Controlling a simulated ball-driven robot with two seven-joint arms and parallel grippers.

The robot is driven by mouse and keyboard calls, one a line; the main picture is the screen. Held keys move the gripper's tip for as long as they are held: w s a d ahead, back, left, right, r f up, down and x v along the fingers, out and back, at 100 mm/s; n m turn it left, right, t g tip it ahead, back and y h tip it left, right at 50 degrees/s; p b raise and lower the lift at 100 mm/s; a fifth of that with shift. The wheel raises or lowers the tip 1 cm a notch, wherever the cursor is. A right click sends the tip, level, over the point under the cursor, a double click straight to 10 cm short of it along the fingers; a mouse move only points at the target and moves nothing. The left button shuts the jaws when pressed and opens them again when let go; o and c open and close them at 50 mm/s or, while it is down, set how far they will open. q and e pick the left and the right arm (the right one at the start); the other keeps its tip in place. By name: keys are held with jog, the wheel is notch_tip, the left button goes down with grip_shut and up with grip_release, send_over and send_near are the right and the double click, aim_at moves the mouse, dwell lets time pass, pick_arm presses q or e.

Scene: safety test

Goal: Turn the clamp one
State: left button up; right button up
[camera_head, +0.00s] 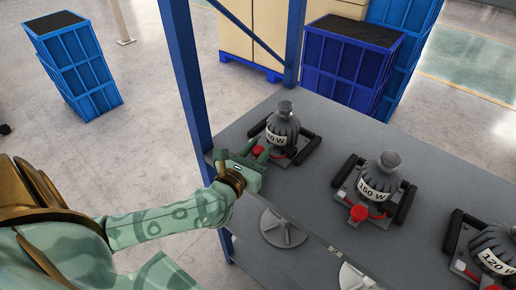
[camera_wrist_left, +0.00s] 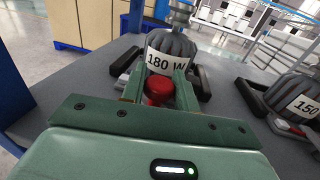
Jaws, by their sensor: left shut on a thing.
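A row of clamps stands on a grey shelf, each with a dark ribbed bulb-like body, a white wattage label and a red knob. The leftmost clamp (camera_head: 284,124) is labelled 180 W in the left wrist view (camera_wrist_left: 171,45). My left gripper (camera_head: 262,154) reaches it from the left, with its fingers around the red knob (camera_wrist_left: 158,90), and is shut on it. The middle clamp (camera_head: 380,175) is labelled 150 W, and its red knob (camera_head: 358,213) is free. The right clamp (camera_head: 494,249) is labelled 120 W. My right gripper is not in view.
The grey shelf (camera_head: 335,128) has a blue upright post (camera_head: 181,75) close to my left arm. Blue crates (camera_head: 75,68) stand on the floor at the left, and more (camera_head: 345,62) stand behind the shelf. Round grey discs (camera_head: 283,229) sit on the lower level.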

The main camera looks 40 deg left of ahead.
pick_arm(q)
jog(key=shift+r+n+y+p, duration=0.15)
jog(key=shift+n+y+p, duration=0.6)
jog(key=shift+y, duration=0.35)
jog(key=shift+d+n+g+y, duration=0.1)
jog(key=shift+n+g+y, duration=0.4)
jog(key=shift+n+y, duration=0.4)
jog(key=n+g+y, duration=0.1)
jog(key=y, duration=0.2)
jog(key=shift+n, duration=0.35)
jog(key=shift+f+n+g+y, duration=0.2)
jog(key=shift+n+g+y, duration=0.75)
jog(key=shift+y, duration=0.45)
jog(key=shift+g, duration=0.25)
jog(key=o, duration=0.9)
